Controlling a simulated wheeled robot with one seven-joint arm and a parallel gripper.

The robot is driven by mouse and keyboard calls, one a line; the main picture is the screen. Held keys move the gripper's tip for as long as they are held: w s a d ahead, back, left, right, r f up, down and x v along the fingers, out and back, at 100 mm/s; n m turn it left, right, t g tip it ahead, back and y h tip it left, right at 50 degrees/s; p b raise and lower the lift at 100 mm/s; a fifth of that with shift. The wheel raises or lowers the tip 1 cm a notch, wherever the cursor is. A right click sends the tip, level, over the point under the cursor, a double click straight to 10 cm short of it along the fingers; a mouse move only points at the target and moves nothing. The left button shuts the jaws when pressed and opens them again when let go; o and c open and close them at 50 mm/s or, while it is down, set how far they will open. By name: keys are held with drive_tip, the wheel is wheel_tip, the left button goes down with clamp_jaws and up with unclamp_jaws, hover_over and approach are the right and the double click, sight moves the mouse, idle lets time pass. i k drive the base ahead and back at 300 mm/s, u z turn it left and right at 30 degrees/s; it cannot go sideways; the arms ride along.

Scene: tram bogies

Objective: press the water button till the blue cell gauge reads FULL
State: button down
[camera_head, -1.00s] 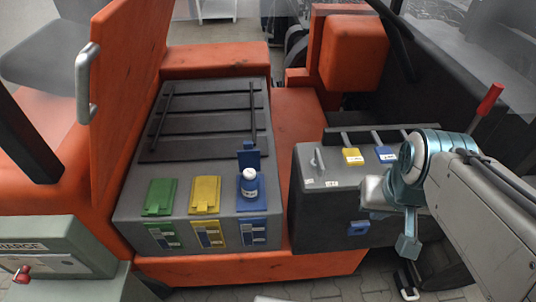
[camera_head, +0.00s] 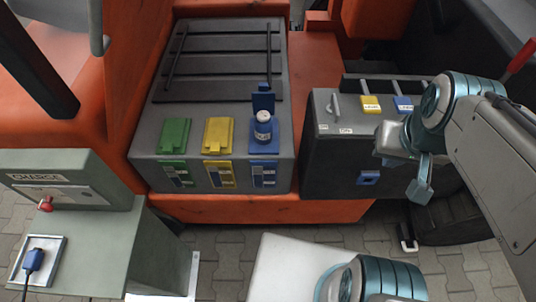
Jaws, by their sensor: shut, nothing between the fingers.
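The battery box has green (camera_head: 175,136), yellow (camera_head: 218,136) and blue (camera_head: 272,145) cells. The blue cell's lid (camera_head: 263,101) stands open, and a white-topped bottle or filler (camera_head: 263,127) stands upright there. The blue cell gauge (camera_head: 263,175) is on the front face, its reading too small to tell. A dark grey box (camera_head: 335,165) to the right bears a yellow tab (camera_head: 371,104), a blue tab (camera_head: 403,104) and a blue front piece (camera_head: 368,178); I cannot tell which is the water button. My gripper (camera_head: 418,190) is shut and empty, to the right of the blue front piece.
An orange panel (camera_head: 120,60) rises beside the battery box. Paved floor (camera_head: 225,250) shows in front.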

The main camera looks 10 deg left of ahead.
sight(263, 116)
drive_tip(key=z, duration=1.1)
drive_tip(key=i, duration=0.55)
drive_tip(key=u, duration=2.3)
